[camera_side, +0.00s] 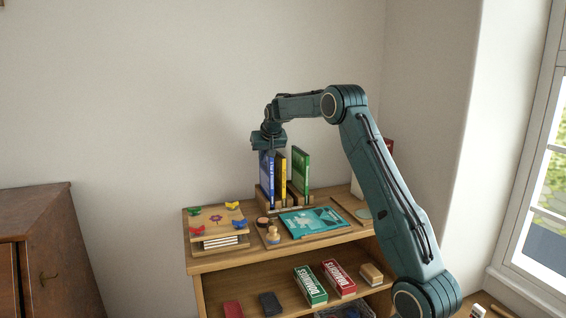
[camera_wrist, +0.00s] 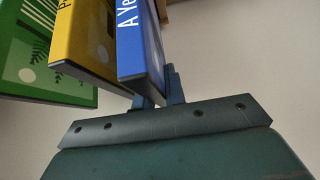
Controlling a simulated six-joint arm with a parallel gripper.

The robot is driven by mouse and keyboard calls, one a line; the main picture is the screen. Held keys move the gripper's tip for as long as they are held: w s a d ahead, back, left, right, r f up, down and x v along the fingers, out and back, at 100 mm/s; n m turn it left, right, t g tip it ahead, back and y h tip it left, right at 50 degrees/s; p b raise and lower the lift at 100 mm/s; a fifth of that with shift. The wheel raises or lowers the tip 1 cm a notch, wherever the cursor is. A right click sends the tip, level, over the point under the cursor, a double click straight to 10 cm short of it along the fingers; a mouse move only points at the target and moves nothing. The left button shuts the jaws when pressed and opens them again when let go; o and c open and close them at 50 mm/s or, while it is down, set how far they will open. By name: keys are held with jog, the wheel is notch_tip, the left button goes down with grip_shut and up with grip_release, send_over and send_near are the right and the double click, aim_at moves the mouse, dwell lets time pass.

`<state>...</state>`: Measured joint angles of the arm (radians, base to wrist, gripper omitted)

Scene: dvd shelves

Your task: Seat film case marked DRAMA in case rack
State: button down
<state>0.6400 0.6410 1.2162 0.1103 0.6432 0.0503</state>
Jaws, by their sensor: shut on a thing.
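A blue film case (camera_side: 267,180) stands upright at the left end of the wooden case rack (camera_side: 281,209) on the shelf top. My gripper (camera_side: 267,152) is above it, shut on its upper part. In the wrist view the blue case (camera_wrist: 139,40) sits at my gripper's fingers (camera_wrist: 160,98), with white lettering starting "A Ye". A yellow case (camera_side: 280,178) and a green case (camera_side: 301,171) stand to its right in the rack. I cannot read DRAMA on any case. Whether the blue case's lower edge is fully down in its slot cannot be told.
A teal booklet (camera_side: 305,222) lies in front of the rack. A wooden press with coloured wing nuts (camera_side: 215,218) stands to the left, and a wooden stamp (camera_side: 273,234) sits between. Domino boxes (camera_side: 310,285) lie on the lower shelf.

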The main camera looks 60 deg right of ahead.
jog(key=shift+f, duration=0.85)
jog(key=c, duration=1.5)
grip_release()
jog(key=shift+o, duration=0.2)
jog(key=v, duration=1.2)
jog(key=shift+a, duration=0.15)
